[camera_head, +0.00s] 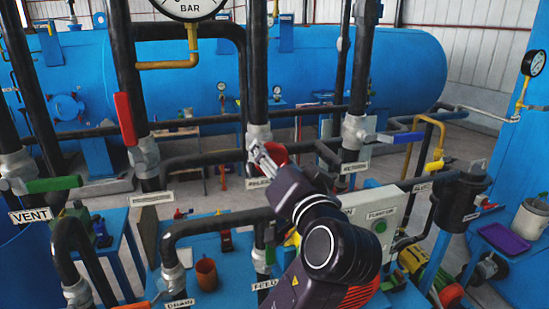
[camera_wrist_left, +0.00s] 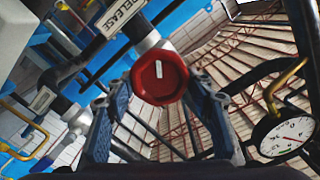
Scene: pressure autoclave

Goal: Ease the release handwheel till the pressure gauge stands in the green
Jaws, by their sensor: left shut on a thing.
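The red release handwheel (camera_head: 275,152) sits on the middle black pipe in the head view, partly hidden by my gripper. In the left wrist view the handwheel (camera_wrist_left: 160,80), with a white mark on its face, lies between my fingers. My left gripper (camera_head: 266,158) is shut on it; its fingers (camera_wrist_left: 160,100) flank the rim on both sides. A pressure gauge (camera_head: 190,7) marked BAR is cut off by the top edge of the head view.
A red lever (camera_head: 125,118), a green lever (camera_head: 53,184) and a blue lever (camera_head: 393,137) stand on neighbouring pipes. A pale box with a green button (camera_head: 380,226) is right of my arm. A second gauge (camera_head: 534,63) hangs at far right. A blue tank (camera_head: 420,70) fills the back.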

